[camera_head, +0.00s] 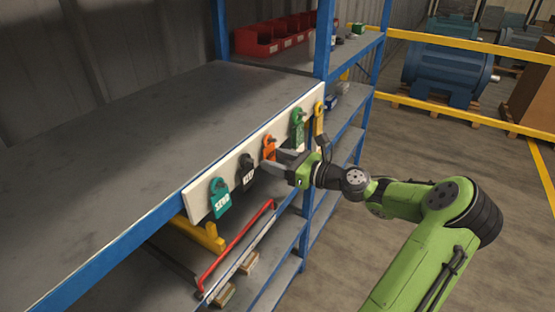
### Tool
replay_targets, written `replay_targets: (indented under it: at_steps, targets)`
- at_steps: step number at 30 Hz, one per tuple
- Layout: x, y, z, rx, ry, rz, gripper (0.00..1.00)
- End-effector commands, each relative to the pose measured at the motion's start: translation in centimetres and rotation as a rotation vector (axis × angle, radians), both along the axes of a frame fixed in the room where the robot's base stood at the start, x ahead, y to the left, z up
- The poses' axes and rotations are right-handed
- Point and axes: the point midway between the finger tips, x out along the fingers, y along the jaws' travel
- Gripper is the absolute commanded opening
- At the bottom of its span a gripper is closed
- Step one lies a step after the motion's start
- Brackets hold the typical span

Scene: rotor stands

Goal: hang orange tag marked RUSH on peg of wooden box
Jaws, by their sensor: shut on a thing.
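The orange tag (268,147) hangs at the middle of a white board fixed along the shelf's front edge. My gripper (276,160) is at this tag, reaching in from the right, and its jaws are shut on it. The gripper hides part of the tag, and I cannot read its lettering. I cannot tell whether the tag is still on its peg on the board. I cannot make out a wooden box with a peg for certain; small wooden blocks (249,262) lie on a lower shelf.
The white board (236,160) also carries a teal tag (220,198), a black tag (247,170), a green tag (297,128) and a yellow tag (318,118). A blue rack post (323,40) stands behind. A red bar (235,250) runs below the board. The upper shelf (130,140) is bare.

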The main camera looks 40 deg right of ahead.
Motion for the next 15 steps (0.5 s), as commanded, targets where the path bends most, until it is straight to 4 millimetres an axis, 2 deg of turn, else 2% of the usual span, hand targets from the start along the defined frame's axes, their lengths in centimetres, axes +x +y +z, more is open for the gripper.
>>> replay_targets:
  at_steps: [8, 15]
  targets:
    - [0.0, 0.0, 0.5, -0.001, 0.0, 0.0, 0.37]
    - [-1.7, -0.6, 1.0, 0.0, 0.001, -0.001, 0.37]
